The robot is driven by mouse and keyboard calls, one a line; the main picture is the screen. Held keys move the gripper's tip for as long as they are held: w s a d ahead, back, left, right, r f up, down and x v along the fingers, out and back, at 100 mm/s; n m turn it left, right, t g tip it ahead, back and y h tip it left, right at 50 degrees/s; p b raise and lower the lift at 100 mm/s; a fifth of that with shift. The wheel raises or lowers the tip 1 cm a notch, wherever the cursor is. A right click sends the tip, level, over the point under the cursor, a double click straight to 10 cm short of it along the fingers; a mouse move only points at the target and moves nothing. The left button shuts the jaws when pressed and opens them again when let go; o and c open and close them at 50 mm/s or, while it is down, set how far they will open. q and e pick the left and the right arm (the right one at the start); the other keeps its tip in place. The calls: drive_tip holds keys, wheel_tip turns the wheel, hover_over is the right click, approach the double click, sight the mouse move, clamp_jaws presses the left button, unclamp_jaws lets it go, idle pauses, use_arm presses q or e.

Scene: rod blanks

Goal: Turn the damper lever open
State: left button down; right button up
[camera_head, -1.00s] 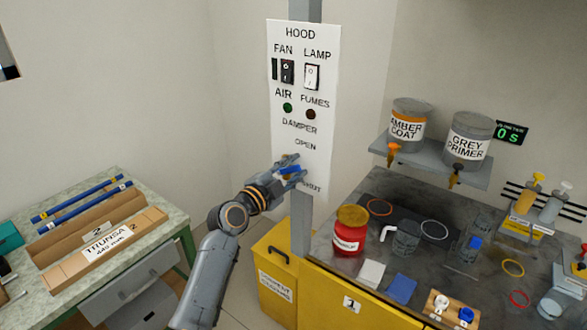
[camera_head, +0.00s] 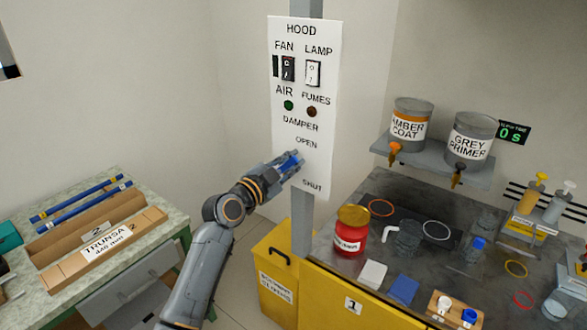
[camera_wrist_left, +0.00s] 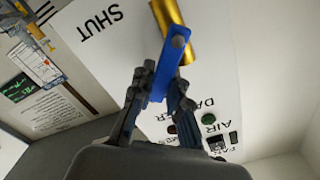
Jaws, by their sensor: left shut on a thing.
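The white hood panel (camera_head: 306,60) carries the words DAMPER, OPEN and SHUT one below another. My left gripper (camera_head: 292,163) is at the panel, just below and left of the word OPEN and well above SHUT. It is shut on the blue damper lever (camera_wrist_left: 172,60), which shows between its fingers in the left wrist view (camera_wrist_left: 160,92). A brass-coloured cylinder (camera_wrist_left: 169,20) shows behind the lever's end there. In the head view the fingers hide most of the lever. My right gripper is in neither view.
A grey post (camera_head: 302,225) bears the panel. A yellow bin (camera_head: 272,262) stands below it. The workbench (camera_head: 335,262) at the right holds a red jar (camera_head: 352,238) and several cups and rings. A table with long boxes (camera_head: 110,240) stands at the left.

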sight(290, 147)
use_arm(q)
drive_tip(key=n, duration=0.1)
drive_tip(key=a+n+b, duration=0.1)
drive_tip(key=n, duration=0.1)
drive_tip(key=w+n, duration=0.1)
drive_tip(key=shift+a+r+n, duration=0.2)
drive_tip(key=shift+r+n, duration=0.1)
drive_tip(key=shift+r, duration=0.1)
drive_tip(key=shift+w+a+r+n+b, duration=0.1)
drive_tip(key=shift+w+a+n+b, duration=0.2)
drive_tip(key=shift+n, duration=0.65)
drive_tip(key=shift+w+a+r+n+b, duration=0.1)
drive_tip(key=shift+w+a+n+b, duration=0.15)
drive_tip(key=shift+n, duration=0.7)
drive_tip(key=shift+s, duration=0.1)
drive_tip(key=c, duration=1.3)
unclamp_jaws()
drive_tip(key=shift+a, duration=0.1)
drive_tip(key=v, duration=1.2)
drive_tip(key=shift+f, duration=0.1)
